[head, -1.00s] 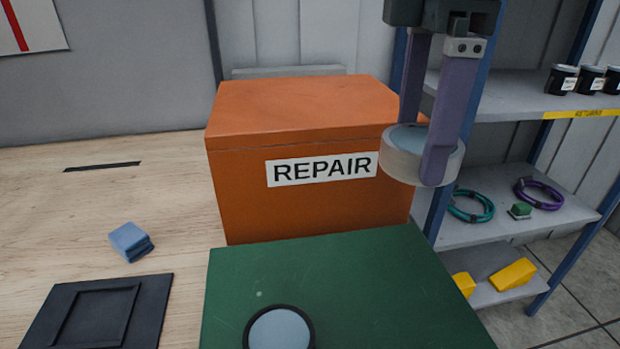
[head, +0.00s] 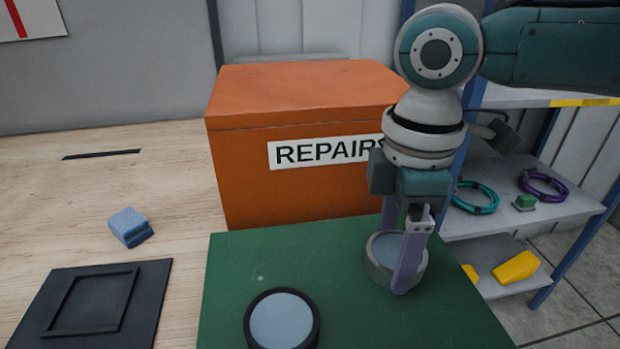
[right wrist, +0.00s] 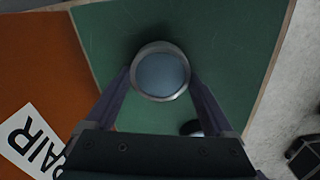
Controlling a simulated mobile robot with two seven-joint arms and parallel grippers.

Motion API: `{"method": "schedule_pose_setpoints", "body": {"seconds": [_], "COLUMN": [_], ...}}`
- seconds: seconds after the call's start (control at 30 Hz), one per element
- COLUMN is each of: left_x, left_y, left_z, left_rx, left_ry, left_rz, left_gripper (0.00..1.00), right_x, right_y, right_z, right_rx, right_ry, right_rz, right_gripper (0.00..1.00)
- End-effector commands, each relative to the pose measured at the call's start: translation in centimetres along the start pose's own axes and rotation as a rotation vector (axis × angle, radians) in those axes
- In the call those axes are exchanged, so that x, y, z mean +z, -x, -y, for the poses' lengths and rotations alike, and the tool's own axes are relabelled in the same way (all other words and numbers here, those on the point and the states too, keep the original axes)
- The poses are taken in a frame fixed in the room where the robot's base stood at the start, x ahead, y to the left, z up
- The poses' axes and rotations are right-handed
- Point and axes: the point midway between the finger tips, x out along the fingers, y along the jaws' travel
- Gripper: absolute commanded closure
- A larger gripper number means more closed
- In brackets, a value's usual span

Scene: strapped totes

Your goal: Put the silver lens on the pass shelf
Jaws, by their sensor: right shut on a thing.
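The silver lens (head: 382,262), a short pale ring with a blue-grey glass face, is between the fingers of my right gripper (head: 398,268). The gripper is shut on it, low over the right part of the green mat; I cannot tell whether the lens touches the mat. In the right wrist view the lens (right wrist: 161,73) sits between both fingertips of the gripper (right wrist: 160,80). A second lens with a black rim (head: 281,320) lies on the mat at the front. My left gripper is not in view. No shelf that I can read as the pass shelf shows.
An orange REPAIR box (head: 300,190) stands behind the green mat (head: 240,280). A blue shelf rack at right holds teal (head: 475,197) and purple (head: 543,185) rings and yellow blocks (head: 516,267). A black tray (head: 140,310) and a blue cloth (head: 130,227) lie at left.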

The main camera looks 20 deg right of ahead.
Motion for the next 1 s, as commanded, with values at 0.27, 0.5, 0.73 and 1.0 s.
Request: {"method": "schedule_pose_setpoints", "body": {"seconds": [0.27, 0.5, 0.73, 1.0], "left_x": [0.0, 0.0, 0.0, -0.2], "left_y": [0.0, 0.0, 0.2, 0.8], "left_z": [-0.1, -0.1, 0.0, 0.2], "left_rx": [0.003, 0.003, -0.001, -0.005], "left_ry": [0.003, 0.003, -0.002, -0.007], "left_rz": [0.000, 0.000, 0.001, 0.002], "left_gripper": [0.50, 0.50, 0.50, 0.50], "right_x": [0.0, 0.0, 0.0, -0.1], "right_y": [-0.2, -0.2, 0.9, 6.8], "right_z": [0.0, 0.0, -0.1, -0.1], "right_rx": [-0.001, 0.000, 0.001, 0.004], "right_ry": [0.000, -0.001, -0.001, -0.001], "right_rz": [0.000, 0.000, -0.001, -0.004], "right_gripper": [0.11, 0.00, 0.00, 0.00]}}
